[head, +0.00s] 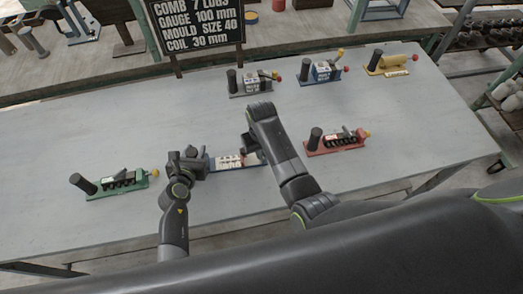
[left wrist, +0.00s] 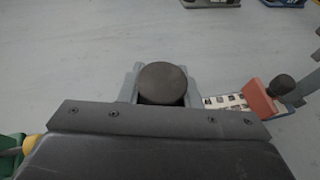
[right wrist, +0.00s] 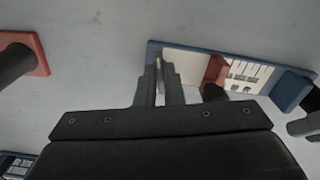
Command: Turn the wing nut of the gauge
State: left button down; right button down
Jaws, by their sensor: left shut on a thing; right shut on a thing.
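The gauge (head: 228,162) lies at the table's middle: a blue base with a white marked scale, also in the right wrist view (right wrist: 243,74). A red block (right wrist: 214,76) sits across the scale; in the left wrist view it (left wrist: 262,106) has a dark knob (left wrist: 281,87) beside it. My left gripper (head: 198,161) is shut on the dark round post (left wrist: 163,83) at the gauge's left end. My right gripper (right wrist: 160,78) is shut at the gauge's other end on a thin pale piece (right wrist: 160,80), seemingly the wing nut, mostly hidden by the fingers.
A green tool (head: 121,181) stands at left and a red one (head: 337,143) at right. Grey (head: 252,83), blue (head: 321,72) and yellow (head: 388,65) tools stand behind. A sign (head: 197,22) reads "GAUGE 100 mm" among other lines. The front table strip is clear.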

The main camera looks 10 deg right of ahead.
pick_arm(q)
jog(key=shift+s+f, duration=0.2)
jog(key=shift+f, duration=0.1)
pick_arm(e)
jog(key=shift+w, duration=0.1)
jog(key=c, duration=1.5)
grip_release()
jog(key=shift+c, duration=0.2)
notch_tip(320, 180, up, 12)
pick_arm(q)
jog(key=c, duration=1.5)
grip_release()
jog(key=o, duration=0.5)
jog(key=shift+w+r, duration=0.15)
